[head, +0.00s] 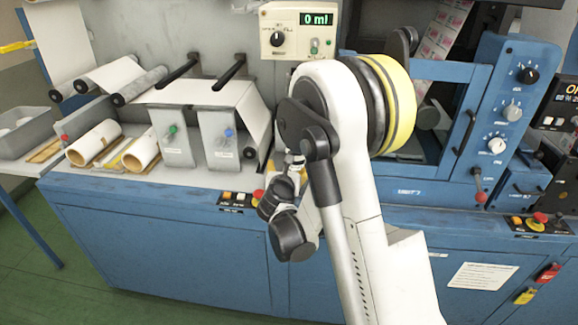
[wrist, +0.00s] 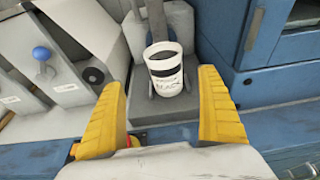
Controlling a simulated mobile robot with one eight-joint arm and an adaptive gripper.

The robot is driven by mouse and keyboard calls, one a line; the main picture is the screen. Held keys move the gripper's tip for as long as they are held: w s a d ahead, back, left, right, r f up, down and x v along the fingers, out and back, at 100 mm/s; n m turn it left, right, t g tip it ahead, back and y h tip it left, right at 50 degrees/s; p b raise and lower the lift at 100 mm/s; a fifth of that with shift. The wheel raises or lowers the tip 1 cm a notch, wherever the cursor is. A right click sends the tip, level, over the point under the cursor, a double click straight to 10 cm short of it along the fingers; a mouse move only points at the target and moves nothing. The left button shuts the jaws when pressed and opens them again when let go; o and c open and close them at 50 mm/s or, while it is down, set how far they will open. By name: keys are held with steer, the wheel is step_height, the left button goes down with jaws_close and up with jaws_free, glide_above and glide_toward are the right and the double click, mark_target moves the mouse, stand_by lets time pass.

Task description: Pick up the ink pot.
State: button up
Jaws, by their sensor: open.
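The ink pot (wrist: 166,76) is a white open cup with dark ink inside and dark lettering on its front. In the wrist view it stands upright on a grey ledge, in the upper middle. My gripper (wrist: 162,82) has two yellow fingers spread wide, one to each side of the pot in the picture. The fingers are open and empty, and the pot appears beyond the fingertips, apart from them. In the head view my arm covers the middle of the machine, and I cannot make out the pot or the fingers there.
A grey upright bracket stands behind the pot. A blue machine frame (wrist: 285,80) rises close on its right. A grey plate with a blue knob (wrist: 41,53) is at left. Rolls of paper (head: 142,152) and a grey bin (head: 25,132) are further left on the bench.

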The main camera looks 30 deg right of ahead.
steer(key=b+x, duration=0.1)
steer(key=x, duration=0.4)
steer(key=shift+d+f, duration=0.15)
steer(key=b+x, duration=0.1)
steer(key=x, duration=0.1)
steer(key=b+x, duration=0.1)
steer(key=x, duration=0.2)
steer(key=shift+d, duration=0.5)
steer(key=c, duration=1.5)
